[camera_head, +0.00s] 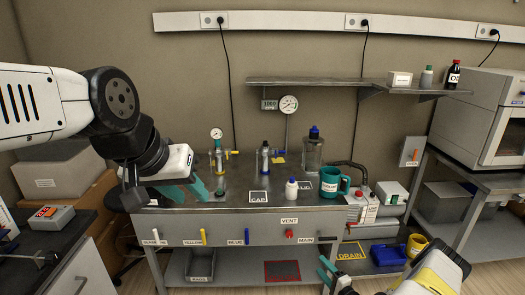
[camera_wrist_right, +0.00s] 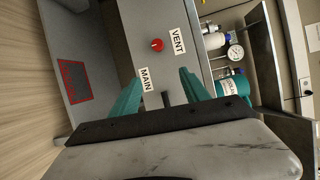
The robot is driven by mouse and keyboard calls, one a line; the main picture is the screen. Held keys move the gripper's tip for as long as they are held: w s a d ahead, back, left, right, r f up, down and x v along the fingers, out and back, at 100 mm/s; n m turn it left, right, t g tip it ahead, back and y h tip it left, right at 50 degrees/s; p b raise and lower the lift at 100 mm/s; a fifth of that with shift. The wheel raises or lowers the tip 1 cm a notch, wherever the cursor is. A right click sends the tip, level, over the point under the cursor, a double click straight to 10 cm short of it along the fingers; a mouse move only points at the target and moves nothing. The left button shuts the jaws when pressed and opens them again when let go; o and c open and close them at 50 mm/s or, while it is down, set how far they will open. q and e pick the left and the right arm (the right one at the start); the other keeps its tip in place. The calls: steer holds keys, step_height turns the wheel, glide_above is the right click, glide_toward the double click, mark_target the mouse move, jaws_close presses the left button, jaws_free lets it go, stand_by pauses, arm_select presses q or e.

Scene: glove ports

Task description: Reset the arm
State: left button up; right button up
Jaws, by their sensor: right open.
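My left arm (camera_head: 45,105) reaches in from the left, white with black joints. Its left gripper (camera_head: 188,193) hangs over the left front part of the workbench, with its two teal fingers apart and nothing between them. My right gripper (camera_head: 328,272) is low in front of the bench, at the bottom right of the head view. In the right wrist view the right gripper (camera_wrist_right: 158,92) is open and empty, its teal fingers pointing at the bench front.
The bench front (camera_head: 265,228) carries coloured valve handles and a red VENT knob (camera_head: 289,234). On the bench stand a teal mug (camera_head: 331,182), a white bottle (camera_head: 291,189) and gauges. A wall shelf (camera_head: 330,83) hangs above. A side counter (camera_head: 75,235) is at left, an oven (camera_head: 480,115) at right.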

steer(key=w+d+r+n+g+h, duration=0.1)
steer(key=w+d+r+n+g, duration=0.15)
steer(key=w+r, duration=0.45)
steer(key=w+d+r+n+g+h, duration=0.2)
steer(key=w+d+r+n, duration=0.15)
steer(key=r, duration=0.55)
step_height(320, 180, up, 24)
steer(key=s+a+r+n+g+h, duration=0.1)
steer(key=s+a+n+g+h, duration=0.1)
steer(key=n+h, duration=0.2)
steer(key=s+a+r, duration=0.3)
steer(key=s+r, duration=0.6)
steer(key=s+a+r+n+g, duration=0.1)
steer(key=s+a+r, duration=0.1)
steer(key=s, duration=0.7)
steer(key=s+a+r+n+g+y, duration=0.1)
steer(key=s+a+r+n, duration=0.1)
steer(key=s+a, duration=0.3)
steer(key=s+a+r+n+g, duration=0.1)
steer(key=s+a, duration=0.3)
steer(key=s, duration=0.9)
steer(key=shift+s+a+r+y, duration=0.15)
steer(key=shift+s+r+y, duration=0.2)
steer(key=shift+r, duration=0.3)
steer(key=shift+w, duration=0.1)
